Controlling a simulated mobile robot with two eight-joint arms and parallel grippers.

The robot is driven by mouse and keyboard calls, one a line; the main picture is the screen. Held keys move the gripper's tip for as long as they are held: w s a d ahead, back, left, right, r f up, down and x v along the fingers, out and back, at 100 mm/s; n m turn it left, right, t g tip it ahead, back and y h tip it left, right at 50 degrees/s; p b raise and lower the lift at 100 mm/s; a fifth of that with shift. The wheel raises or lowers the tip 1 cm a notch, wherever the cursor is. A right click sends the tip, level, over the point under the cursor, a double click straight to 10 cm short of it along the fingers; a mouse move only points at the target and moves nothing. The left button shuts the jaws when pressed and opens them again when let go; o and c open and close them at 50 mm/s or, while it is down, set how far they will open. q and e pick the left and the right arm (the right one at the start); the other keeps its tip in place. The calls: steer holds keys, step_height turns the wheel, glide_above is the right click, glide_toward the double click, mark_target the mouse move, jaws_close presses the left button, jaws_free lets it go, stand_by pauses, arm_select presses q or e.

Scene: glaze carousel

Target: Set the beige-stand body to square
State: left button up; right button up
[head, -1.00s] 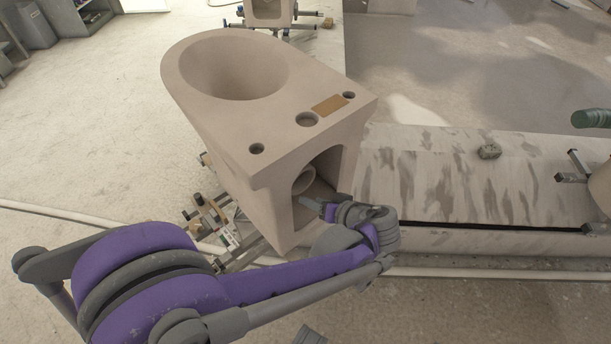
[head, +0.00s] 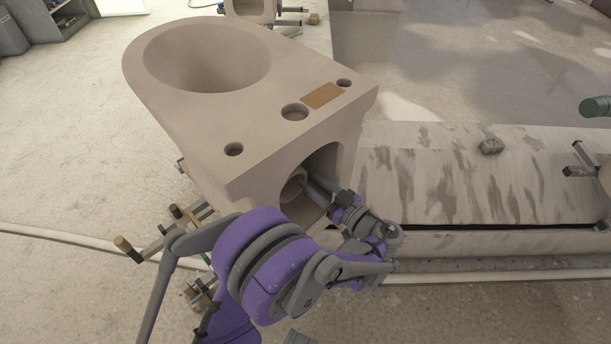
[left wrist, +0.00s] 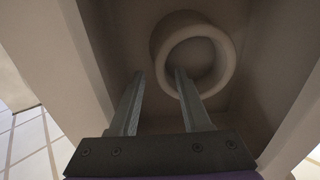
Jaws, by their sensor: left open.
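The body (head: 250,125) is a beige-pink toilet-shaped piece with a wide bowl, round holes and a brown patch on top. It stands on a stand whose arm with a tan tip (head: 128,247) shows at lower left; most of the stand is hidden. The body sits at an angle in the head view. My left gripper (head: 308,182) is at the opening in the body's near end, fingers pointing inside. In the left wrist view its two fingers (left wrist: 159,72) are apart and empty, just before a round outlet ring (left wrist: 163,43). I cannot tell whether they touch it. My right gripper is not in view.
Part of another stand (head: 580,165) is at the right edge. Another body (head: 250,8) is at the top. A pale pipe (head: 60,235) runs along the floor.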

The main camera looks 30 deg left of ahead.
mark_target(306, 177)
arm_select(q)
steer(key=shift+x, duration=1.6)
jaws_close()
